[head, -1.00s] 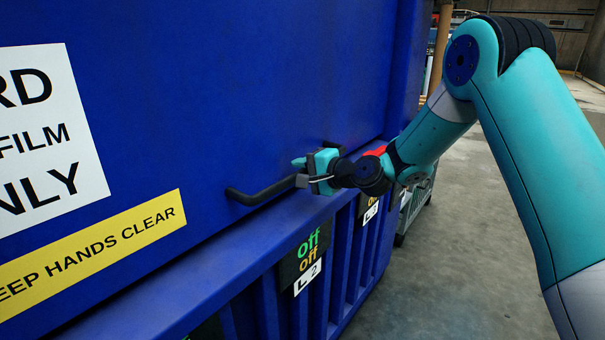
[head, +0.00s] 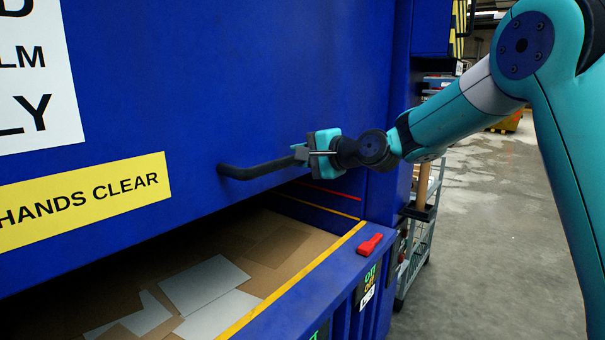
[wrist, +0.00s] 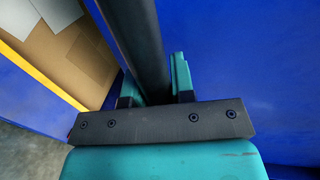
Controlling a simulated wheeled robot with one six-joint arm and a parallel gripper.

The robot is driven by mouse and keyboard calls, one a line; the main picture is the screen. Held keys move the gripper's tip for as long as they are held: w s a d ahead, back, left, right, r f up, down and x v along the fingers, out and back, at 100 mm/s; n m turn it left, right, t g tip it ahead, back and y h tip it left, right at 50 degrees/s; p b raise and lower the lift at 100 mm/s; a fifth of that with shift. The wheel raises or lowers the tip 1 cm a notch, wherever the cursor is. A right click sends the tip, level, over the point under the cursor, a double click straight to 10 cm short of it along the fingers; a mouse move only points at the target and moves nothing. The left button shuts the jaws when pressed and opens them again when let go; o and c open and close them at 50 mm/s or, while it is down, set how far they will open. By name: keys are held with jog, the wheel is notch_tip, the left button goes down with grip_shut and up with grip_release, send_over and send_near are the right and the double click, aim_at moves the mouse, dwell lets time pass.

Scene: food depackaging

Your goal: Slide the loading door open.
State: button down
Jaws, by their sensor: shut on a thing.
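The blue loading door (head: 240,90) fills the upper left of the head view, with a white sign and a yellow label on it. It is raised, with an open gap below it. Its dark bar handle (head: 255,170) runs along its lower edge. My gripper (head: 312,153) is shut on the right part of this handle. In the wrist view the handle (wrist: 135,40) passes between the two fingers of my gripper (wrist: 157,90). Part of the handle is hidden behind the fingers.
Below the door, a bin (head: 290,292) with a yellow-edged rim holds cardboard and pale sheets (head: 205,285). A red object (head: 369,244) sits on the blue front ledge. A grey metal rack (head: 418,250) stands to the right. Bare concrete floor (head: 490,240) lies beyond.

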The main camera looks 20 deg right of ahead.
notch_tip(320, 180, up, 8)
jog(key=p, duration=0.3)
jog(key=c, duration=1)
grip_release()
jog(key=shift+f, duration=0.15)
jog(key=shift+d, duration=0.1)
jog(key=shift+s+d+b, duration=0.2)
jog(key=shift+s+b, duration=0.15)
jog(key=shift+b, duration=0.05)
jog(key=b+v, duration=0.6)
jog(key=v, duration=1)
jog(key=shift+s+d+b, duration=0.15)
jog(key=shift+b, duration=0.25)
